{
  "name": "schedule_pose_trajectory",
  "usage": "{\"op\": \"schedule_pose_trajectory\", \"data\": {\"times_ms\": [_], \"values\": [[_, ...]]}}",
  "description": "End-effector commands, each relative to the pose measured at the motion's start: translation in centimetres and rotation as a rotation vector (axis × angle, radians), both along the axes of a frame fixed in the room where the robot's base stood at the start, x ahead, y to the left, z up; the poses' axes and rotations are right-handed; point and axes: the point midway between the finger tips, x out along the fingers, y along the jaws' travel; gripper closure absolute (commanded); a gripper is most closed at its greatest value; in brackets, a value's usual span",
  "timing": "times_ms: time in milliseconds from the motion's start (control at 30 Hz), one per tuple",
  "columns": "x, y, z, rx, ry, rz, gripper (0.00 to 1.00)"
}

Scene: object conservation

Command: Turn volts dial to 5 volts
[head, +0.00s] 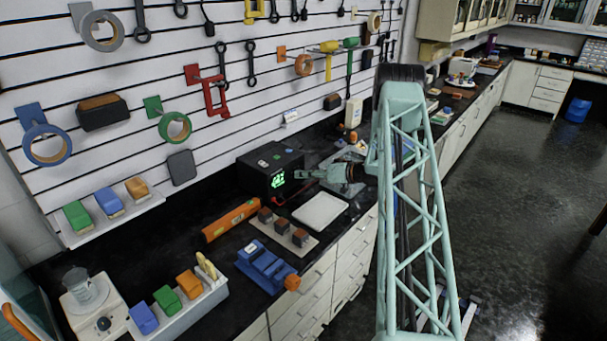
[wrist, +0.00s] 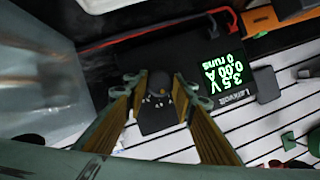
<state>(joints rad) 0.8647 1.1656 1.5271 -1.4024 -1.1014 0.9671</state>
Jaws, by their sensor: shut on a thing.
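The power supply (head: 256,168) is a black box on the dark counter against the slatted wall. Its green display (head: 278,181) faces my gripper; in the wrist view the display (wrist: 222,75) reads 3.5 V, 0.00 A and 0 runs. The volts dial (wrist: 158,84) is a small dark round knob on the box's front, with small white marks beside it. My gripper (head: 301,174) reaches the front of the box from the right. In the wrist view, its fingertips (wrist: 156,83) are shut on the dial, one on each side. The dial is hidden in the head view.
A pale flat board (head: 320,210) lies in front of the box. An orange level (head: 231,220), a rack of dark blocks (head: 283,228) and a blue vise (head: 265,266) stand to the left. Tools and tape hang on the slatted wall (head: 235,110).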

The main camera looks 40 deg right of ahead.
Motion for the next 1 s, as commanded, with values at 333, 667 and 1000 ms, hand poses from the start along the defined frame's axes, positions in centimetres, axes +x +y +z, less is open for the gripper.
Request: {"op": "schedule_pose_trajectory", "data": {"times_ms": [333,667,1000], "values": [[0.10,-0.06,0.10,0.043,0.006,0.000,0.86],[0.10,-0.06,0.10,0.043,0.006,0.000,0.73],[0.04,-0.04,0.03,0.044,0.007,0.000,0.62]]}}
